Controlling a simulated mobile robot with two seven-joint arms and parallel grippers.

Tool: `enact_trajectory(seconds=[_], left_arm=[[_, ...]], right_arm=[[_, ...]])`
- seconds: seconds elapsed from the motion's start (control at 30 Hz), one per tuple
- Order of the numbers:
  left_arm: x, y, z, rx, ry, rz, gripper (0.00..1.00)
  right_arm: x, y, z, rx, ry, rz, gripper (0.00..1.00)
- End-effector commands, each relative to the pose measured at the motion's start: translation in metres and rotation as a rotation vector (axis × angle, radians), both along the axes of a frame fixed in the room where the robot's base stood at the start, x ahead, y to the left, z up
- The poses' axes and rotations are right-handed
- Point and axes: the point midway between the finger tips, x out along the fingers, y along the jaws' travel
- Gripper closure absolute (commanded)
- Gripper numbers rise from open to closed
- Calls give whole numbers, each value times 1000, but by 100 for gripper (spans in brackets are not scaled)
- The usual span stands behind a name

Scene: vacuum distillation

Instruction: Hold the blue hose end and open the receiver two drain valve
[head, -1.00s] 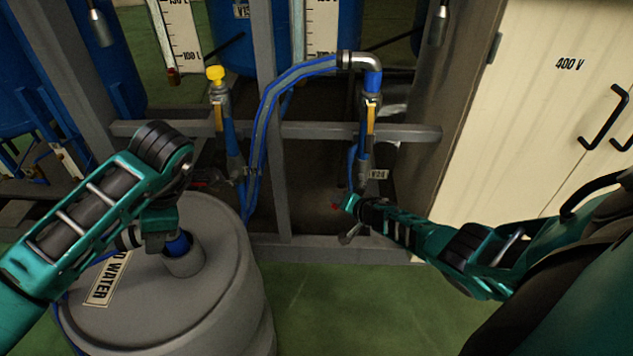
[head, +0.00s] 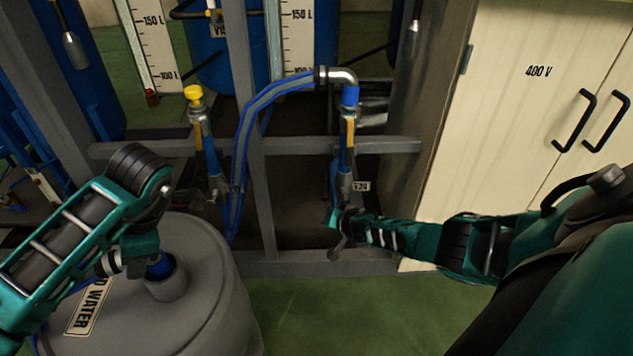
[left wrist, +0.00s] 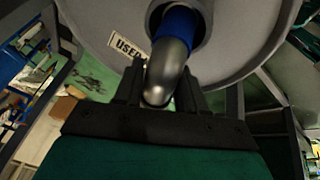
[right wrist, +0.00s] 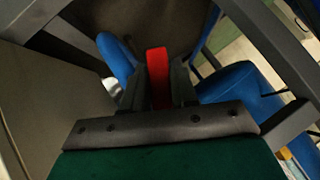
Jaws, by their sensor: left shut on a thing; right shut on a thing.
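The blue hose end shows as a bent metal tip (left wrist: 170,72) on a blue hose (left wrist: 176,24) in the left wrist view. My left gripper (left wrist: 158,92) is shut on the metal tip. In the head view the blue part (head: 160,267) stands in the neck of the grey drum (head: 205,300), under my left gripper (head: 140,258). My right gripper (right wrist: 158,92) is shut on a red handle (right wrist: 157,70), seen in the right wrist view. In the head view, my right gripper (head: 337,219) is at the lower end of the right-hand vertical pipe (head: 346,165); the red handle is hidden there.
A grey frame (head: 262,190) with a crossbar stands behind the grippers. A blue hose (head: 245,130) arches between pipes, beside a yellow-capped pipe (head: 194,93). A cream cabinet (head: 510,130) stands at right. Green floor (head: 310,310) is open in front.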

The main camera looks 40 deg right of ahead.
Motion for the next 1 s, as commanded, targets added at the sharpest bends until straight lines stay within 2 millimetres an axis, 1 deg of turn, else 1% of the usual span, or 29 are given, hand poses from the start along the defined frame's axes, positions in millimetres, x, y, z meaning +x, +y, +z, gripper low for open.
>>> enact_trajectory(seconds=[0.07,0.1,0.3,0.57,0.73,0.87,1.0], left_arm=[[0,0,1,1,-1,1,100],[0,0,1,1,-1,1,100],[0,0,1,1,-1,1,100],[0,0,1,1,-1,1,100],[0,0,1,1,-1,1,100],[0,0,1,1,-1,1,100],[0,0,1,1,-1,1,100]], right_arm=[[2,-3,3,-3,-5,-4,100],[2,-3,3,-3,-5,-4,68],[1,-2,2,-1,-3,-2,51],[0,-1,1,0,-2,-2,51],[-3,-2,6,-4,-7,-2,51],[-10,-2,12,-7,-9,-1,51],[-21,2,18,-3,-3,2,51]])
